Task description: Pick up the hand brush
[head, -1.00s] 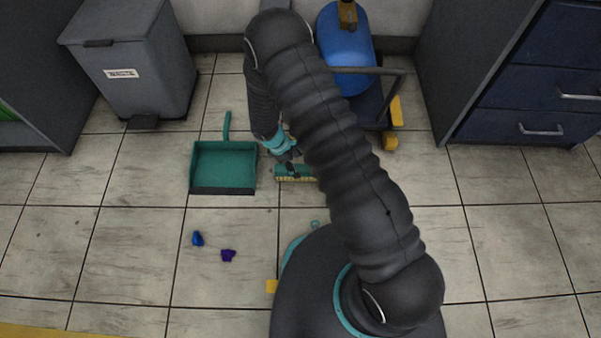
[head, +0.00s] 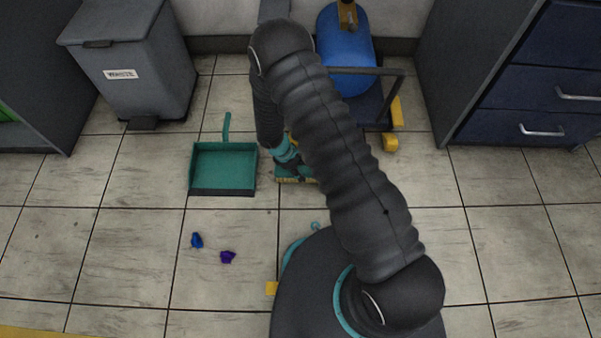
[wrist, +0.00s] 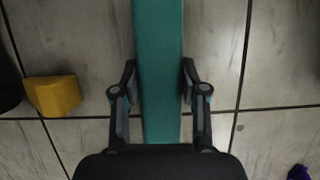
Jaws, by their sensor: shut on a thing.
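The hand brush (head: 284,180) is teal with yellow bristles and lies on the tiled floor to the right of the dustpan. My arm hides most of it in the head view. In the wrist view its flat teal body (wrist: 160,75) runs between the two fingers of my gripper (wrist: 160,85). My gripper is shut on the brush, with a finger on each side. In the head view the gripper (head: 290,168) is low at the brush and partly hidden by my arm.
A teal dustpan (head: 224,168) lies left of the brush. Blue (head: 197,240) and purple (head: 228,257) scraps lie on the floor nearer me. A waste bin (head: 135,70) stands at the back left. A cart with a blue tank (head: 346,60) stands behind; drawers (head: 530,90) are at right.

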